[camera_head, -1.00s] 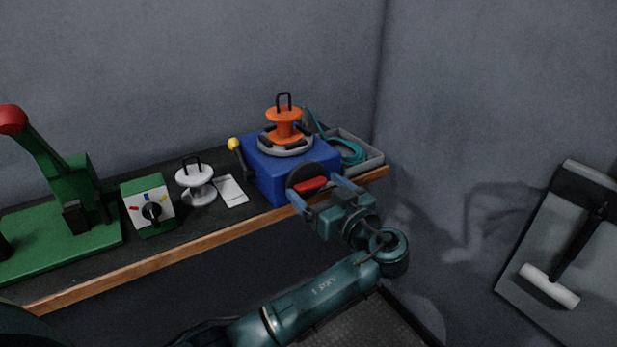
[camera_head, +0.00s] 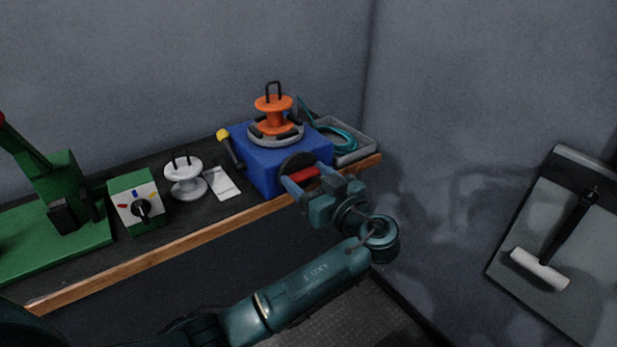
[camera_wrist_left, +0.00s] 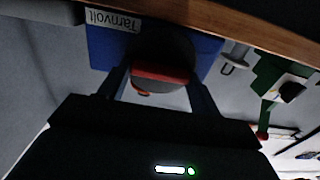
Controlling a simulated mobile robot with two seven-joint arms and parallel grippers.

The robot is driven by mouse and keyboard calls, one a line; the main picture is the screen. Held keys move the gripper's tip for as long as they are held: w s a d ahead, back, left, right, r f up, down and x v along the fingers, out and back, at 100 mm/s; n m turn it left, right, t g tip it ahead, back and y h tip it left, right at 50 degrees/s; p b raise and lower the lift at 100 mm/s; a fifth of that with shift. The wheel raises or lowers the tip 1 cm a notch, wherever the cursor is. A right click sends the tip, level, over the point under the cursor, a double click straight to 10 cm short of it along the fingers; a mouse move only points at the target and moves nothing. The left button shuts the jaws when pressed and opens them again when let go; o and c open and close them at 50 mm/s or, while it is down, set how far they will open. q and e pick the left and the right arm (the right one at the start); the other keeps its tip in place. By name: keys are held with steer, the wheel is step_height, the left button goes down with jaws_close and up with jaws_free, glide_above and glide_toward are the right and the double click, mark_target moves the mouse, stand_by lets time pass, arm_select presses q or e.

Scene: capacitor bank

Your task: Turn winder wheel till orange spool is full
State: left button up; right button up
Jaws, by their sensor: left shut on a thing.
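The orange spool (camera_head: 273,108) stands upright on a grey ring on top of the blue winder box (camera_head: 262,170). Its middle looks orange; I cannot make out any winding on it. The dark winder wheel (camera_head: 294,160) is on the box's front face and carries a red handle (camera_head: 306,175). My left gripper (camera_head: 307,178) is shut on the red handle, with one finger on each side. In the left wrist view the wheel (camera_wrist_left: 163,48) and red handle (camera_wrist_left: 160,76) lie between the fingers. My right gripper is not in view.
A grey tray (camera_head: 368,157) with a teal coil (camera_head: 340,137) sits right of the box. A yellow-knobbed lever (camera_head: 223,136) is on its left. A white spool (camera_head: 184,175), a switch box (camera_head: 137,203) and a green press (camera_head: 60,210) stand further left along the bench.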

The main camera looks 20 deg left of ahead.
arm_select(q)
steer(key=c, duration=0.3)
steer(key=shift+c, duration=0.2)
